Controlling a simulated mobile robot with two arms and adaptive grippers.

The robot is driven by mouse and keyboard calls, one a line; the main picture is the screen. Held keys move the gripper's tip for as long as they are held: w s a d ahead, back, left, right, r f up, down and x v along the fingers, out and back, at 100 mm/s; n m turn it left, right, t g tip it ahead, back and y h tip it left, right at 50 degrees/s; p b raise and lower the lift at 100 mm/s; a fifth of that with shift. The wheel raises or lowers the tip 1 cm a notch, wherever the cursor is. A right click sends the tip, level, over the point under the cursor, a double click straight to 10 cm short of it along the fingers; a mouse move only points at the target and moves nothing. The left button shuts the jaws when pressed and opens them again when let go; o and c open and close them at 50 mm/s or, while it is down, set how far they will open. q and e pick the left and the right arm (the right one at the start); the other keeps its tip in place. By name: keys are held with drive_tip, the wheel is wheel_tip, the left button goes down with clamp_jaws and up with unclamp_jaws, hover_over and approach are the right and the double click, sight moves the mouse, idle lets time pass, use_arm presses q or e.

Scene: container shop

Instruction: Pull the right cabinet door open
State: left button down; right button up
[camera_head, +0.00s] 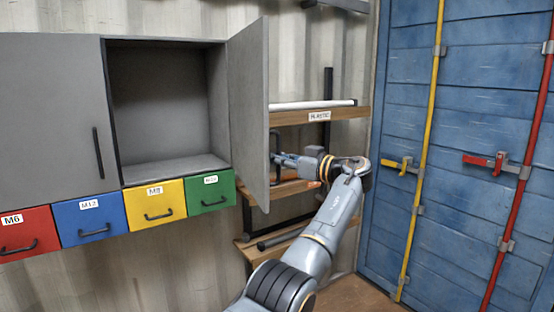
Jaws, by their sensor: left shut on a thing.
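The grey wall cabinet (110,38) is at the upper left. Its right door (247,110) stands swung well out from the cabinet, showing the empty grey compartment (160,100) behind it. The door's dark handle (274,143) is on its outer face, towards the right. My left gripper (280,159) is at this handle and shut on it; the fingertips are small and partly hidden by the door edge and handle. My left arm reaches up from the bottom middle, to the right of the door. My right gripper is not in view.
The left cabinet door (50,110) is closed. Red (25,228), blue (88,217), yellow (155,202) and green (208,190) drawers sit below. A wooden rack (345,114) labelled PLASTIC stands behind my arm. Blue container doors (460,130) with yellow and red bars are at the right.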

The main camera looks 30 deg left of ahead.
use_arm(q)
drive_tip(key=shift+d+f, duration=0.1)
drive_tip(key=shift+f, duration=0.2)
drive_tip(key=c, duration=1.6)
unclamp_jaws()
drive_tip(key=shift+d, duration=0.1)
drive_tip(key=shift+o, duration=0.8)
drive_tip(key=shift+w+d+r, duration=0.1)
drive_tip(key=shift+d+r, duration=0.1)
drive_tip(key=shift+a, duration=0.15)
drive_tip(key=d, duration=1.2)
drive_tip(key=shift+s, duration=0.35)
drive_tip(key=shift+d, duration=0.1)
